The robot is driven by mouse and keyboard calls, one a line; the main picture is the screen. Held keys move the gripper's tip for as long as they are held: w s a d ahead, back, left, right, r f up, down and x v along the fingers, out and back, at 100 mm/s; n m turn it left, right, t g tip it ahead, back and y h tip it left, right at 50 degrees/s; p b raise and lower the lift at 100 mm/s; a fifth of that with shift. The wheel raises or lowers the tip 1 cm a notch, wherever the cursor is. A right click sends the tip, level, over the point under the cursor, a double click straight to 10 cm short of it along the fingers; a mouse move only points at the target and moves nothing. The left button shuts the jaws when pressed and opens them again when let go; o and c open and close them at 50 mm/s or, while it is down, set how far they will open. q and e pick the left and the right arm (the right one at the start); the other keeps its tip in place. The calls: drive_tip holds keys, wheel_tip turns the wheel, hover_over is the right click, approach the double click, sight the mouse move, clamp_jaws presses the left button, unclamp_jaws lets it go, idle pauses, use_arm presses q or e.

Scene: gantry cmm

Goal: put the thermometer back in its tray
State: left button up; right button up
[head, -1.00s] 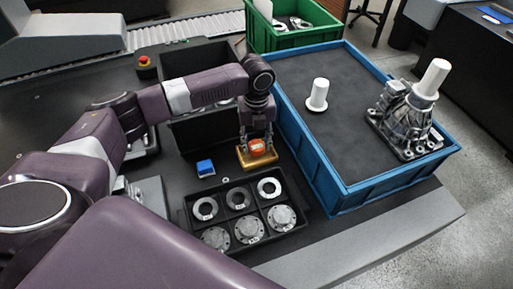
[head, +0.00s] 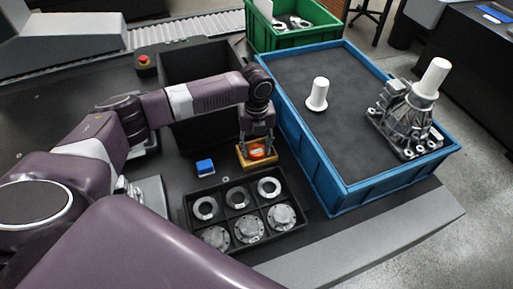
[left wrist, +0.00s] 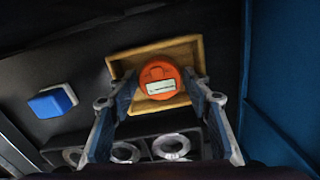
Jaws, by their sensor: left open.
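The thermometer is a round orange gauge (head: 257,153) with a pale label, and it also shows in the left wrist view (left wrist: 158,80). It sits face up within the walls of a small wooden tray (head: 243,161), whose rim shows in the left wrist view (left wrist: 150,52). My left gripper (head: 256,148) points down over the tray. Its fingers are open, one on each side of the thermometer, as the left wrist view shows (left wrist: 160,88). The tray's floor is partly hidden by the thermometer and fingers. My right gripper is not in view.
A blue block (head: 205,167) lies left of the tray. A black compartment tray (head: 189,210) with several metal parts is in front. A tall-walled blue crate (head: 349,197) stands close on the right. A black bin (head: 170,70) is behind my left arm.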

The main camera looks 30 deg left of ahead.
sight(257, 150)
use_arm(q)
wheel_tip(257, 150, up, 12)
idle(0.4)
idle(0.4)
